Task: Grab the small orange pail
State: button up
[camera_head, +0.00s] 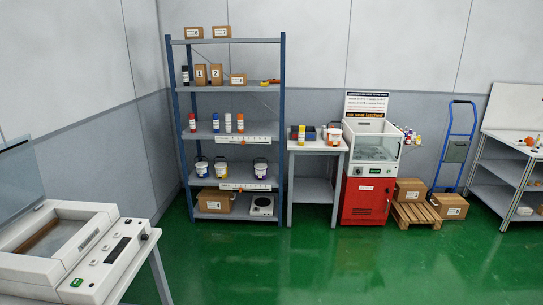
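A small orange pail (334,140) with a pale label band stands on the small grey table (316,148), near its right end, beside the red and white machine. Its details are too small to read. My gripper and arm do not show in this view.
A blue and grey shelf rack (281,100) holds boxes, bottles and several other pails. A red and white machine (368,170), boxes on a pallet (416,214) and a blue hand truck (457,150) stand to the right. A white machine (85,265) is at front left. The green floor (330,262) between is clear.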

aim_at(334, 135)
jog(key=i, duration=2.05)
jog(key=i+z, duration=0.1)
jog(key=i, duration=0.4)
jog(key=i+j+z, duration=0.15)
jog(key=i, duration=0.3)
jog(key=i+j+z, duration=0.1)
jog(key=i, duration=0.4)
jog(key=i+j+z, duration=0.1)
jog(key=i, duration=0.35)
jog(key=i+j+z, duration=0.3)
jog(key=i+z, duration=0.2)
jog(key=i+j+z, duration=0.5)
jog(key=k+j, duration=0.05)
